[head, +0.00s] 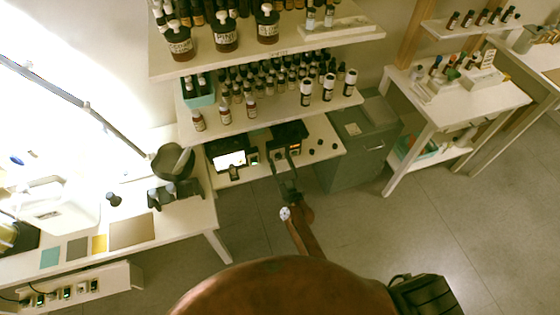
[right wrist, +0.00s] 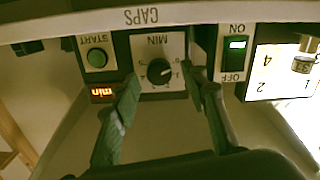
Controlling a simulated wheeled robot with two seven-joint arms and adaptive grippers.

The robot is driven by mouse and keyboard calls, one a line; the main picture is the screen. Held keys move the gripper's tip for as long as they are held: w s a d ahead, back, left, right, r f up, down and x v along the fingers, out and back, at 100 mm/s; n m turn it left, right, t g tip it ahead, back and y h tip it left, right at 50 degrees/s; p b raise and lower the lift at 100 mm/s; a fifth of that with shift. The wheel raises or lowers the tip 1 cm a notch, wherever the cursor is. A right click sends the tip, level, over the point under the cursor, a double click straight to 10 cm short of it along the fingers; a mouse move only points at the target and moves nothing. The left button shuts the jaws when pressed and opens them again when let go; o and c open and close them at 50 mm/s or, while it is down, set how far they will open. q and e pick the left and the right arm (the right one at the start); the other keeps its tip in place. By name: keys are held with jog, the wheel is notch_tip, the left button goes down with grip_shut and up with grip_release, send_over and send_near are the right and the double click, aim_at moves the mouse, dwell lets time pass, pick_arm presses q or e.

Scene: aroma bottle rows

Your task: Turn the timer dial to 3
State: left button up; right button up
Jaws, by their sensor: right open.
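The timer dial (right wrist: 160,71) is a round black knob with a light pointer mark, on a pale plate lettered MIN; the right wrist view shows it upside down. The small numbers around it are too blurred to read surely. The dial belongs to a dark timer box (head: 289,133) on the lower shelf in the head view. My right gripper (right wrist: 164,86) is open, its two fingers either side of and below the dial in the wrist picture, with nothing between them. It also shows in front of the timer box in the head view (head: 285,172). My left gripper is not in view.
A lit panel (head: 229,160) stands left of the timer. A shelf of bottles (head: 275,110) overhangs it. A grey cabinet (head: 362,150) stands right.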

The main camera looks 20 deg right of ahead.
jog(key=shift+w, duration=0.45)
grip_shut()
